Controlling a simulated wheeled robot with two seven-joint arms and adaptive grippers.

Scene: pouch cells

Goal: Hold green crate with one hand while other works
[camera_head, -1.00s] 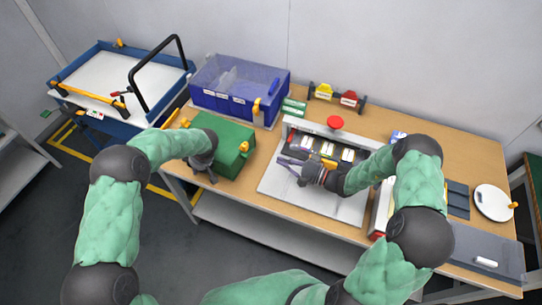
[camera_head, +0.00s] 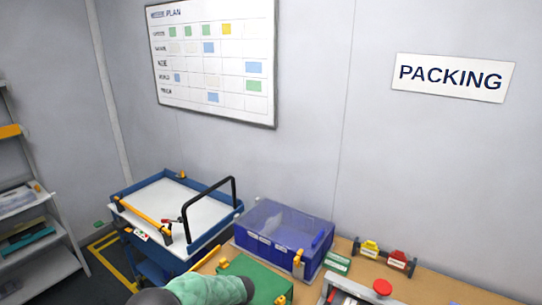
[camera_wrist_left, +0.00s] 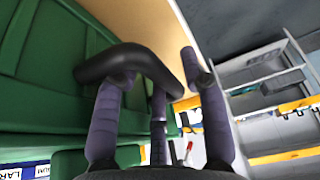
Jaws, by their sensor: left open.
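The green crate (camera_head: 262,278) sits at the table's front left, cut off by the bottom edge of the head view. My right gripper is out of view.
A blue bin (camera_head: 283,237) with a clear lid stands behind the crate. A blue cart (camera_head: 130,190) with a black handle is at the left. Yellow and red holders (camera_head: 383,254) stand to the right. The red button (camera_head: 382,287) is at the bottom edge.

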